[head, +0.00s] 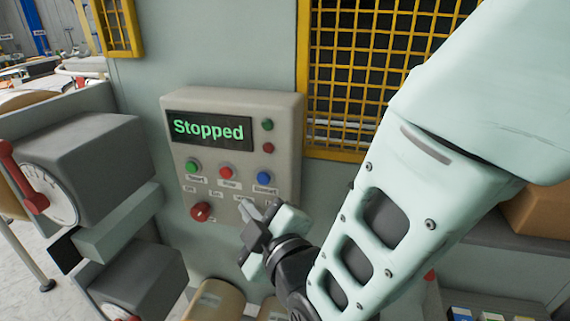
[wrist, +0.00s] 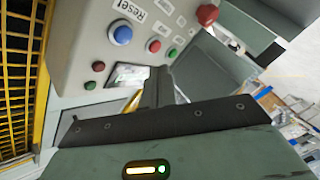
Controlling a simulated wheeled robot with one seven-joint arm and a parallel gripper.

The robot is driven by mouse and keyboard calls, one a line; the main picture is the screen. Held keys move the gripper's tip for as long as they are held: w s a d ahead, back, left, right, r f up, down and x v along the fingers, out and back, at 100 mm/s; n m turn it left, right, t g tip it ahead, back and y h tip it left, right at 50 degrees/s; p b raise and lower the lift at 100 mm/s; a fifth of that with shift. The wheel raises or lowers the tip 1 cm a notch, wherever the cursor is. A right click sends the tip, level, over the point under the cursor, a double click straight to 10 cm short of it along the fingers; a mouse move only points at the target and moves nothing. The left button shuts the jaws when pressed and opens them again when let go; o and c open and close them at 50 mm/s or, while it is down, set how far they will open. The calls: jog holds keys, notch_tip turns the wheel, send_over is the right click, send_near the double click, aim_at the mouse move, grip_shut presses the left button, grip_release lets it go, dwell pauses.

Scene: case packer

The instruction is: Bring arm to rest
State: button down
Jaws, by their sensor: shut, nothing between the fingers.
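My gripper (head: 250,216) is shut and empty, in front of the lower part of the control panel in the head view. In the wrist view my gripper (wrist: 157,75) points at the same panel. The control panel (head: 285,110) is a light box with a dark display (head: 209,130) reading "Stopped" in green. It has a green button (head: 192,167), a red button (head: 226,173), a blue button (head: 264,178) and a red knob (head: 200,211). I cannot tell whether the fingertips touch the panel. My arm covers the right side of the head view.
A grey box with a dial and red lever (head: 25,180) stands to the left. A yellow mesh guard (head: 340,60) is right of the panel. A cardboard box (head: 535,212) is at the far right. Tan rolls or cartons (head: 215,302) lie below the panel.

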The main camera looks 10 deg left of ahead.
dwell(0.3)
jog(key=s+d+f+m+g+h+b, duration=0.3)
jog(key=s+d+g, duration=0.1)
jog(key=d, duration=0.5)
jog(key=s+d+f+m+g+h+b, duration=0.3)
jog(key=s+d, duration=0.3)
jog(key=d, duration=0.3)
jog(key=s+d+f+m+g+h+b, duration=0.3)
jog(key=s+d+f+m+g+h, duration=0.1)
jog(key=d, duration=0.5)
jog(key=shift+s+f+g+h+b, duration=0.35)
jog(key=shift+f+g, duration=0.4)
jog(key=shift+g, duration=0.25)
